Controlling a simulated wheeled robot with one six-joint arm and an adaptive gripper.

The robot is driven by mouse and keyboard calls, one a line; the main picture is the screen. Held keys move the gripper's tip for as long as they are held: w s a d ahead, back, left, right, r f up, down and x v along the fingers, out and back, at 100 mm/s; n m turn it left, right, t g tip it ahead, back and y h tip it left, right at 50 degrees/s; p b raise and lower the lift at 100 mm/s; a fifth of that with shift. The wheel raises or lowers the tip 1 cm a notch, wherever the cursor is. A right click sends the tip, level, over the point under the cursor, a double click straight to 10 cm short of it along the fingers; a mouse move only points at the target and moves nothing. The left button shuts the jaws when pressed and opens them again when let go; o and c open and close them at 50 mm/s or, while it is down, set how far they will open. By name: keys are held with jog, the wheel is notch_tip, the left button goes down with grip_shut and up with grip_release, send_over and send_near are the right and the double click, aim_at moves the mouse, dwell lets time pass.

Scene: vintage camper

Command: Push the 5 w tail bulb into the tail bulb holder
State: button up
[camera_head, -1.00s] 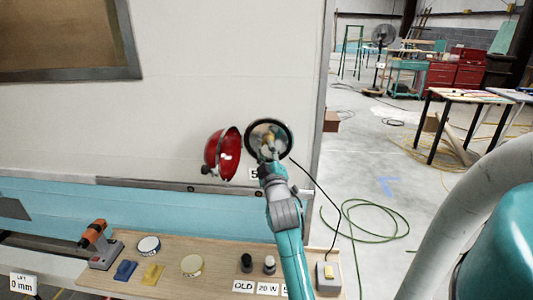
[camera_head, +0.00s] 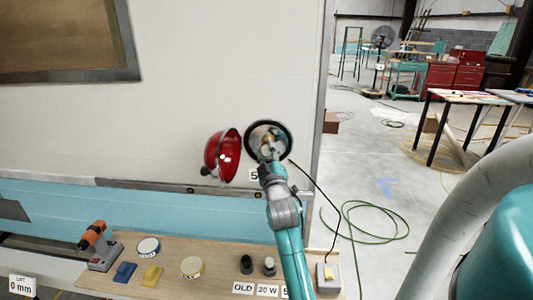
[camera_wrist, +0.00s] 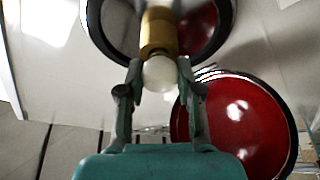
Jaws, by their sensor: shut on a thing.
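The tail light housing (camera_head: 284,131) is a round, black-rimmed bowl on the camper wall. Inside it sits the brass tail bulb holder (camera_wrist: 159,28), pointing out towards my wrist camera. The 5 w tail bulb (camera_wrist: 160,74) shows as a pale round glass at the near end of the brass. My gripper (camera_wrist: 156,88) has a finger on each side of the bulb and is shut on it. The bulb is in line with the holder and looks in contact with it. The bulb's base is hidden, so its depth cannot be told.
The red lens (camera_head: 220,156) hangs open left of the housing and is close to my right finger in the wrist view (camera_wrist: 240,115). Below is a wooden bench (camera_head: 215,277) with an orange drill (camera_head: 94,236), tins, sponges, small bulb stands and labels. A black cable hangs at right.

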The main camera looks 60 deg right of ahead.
jog(key=o, duration=1.2)
jog(key=v, duration=1.2)
jog(key=shift+a, duration=0.15)
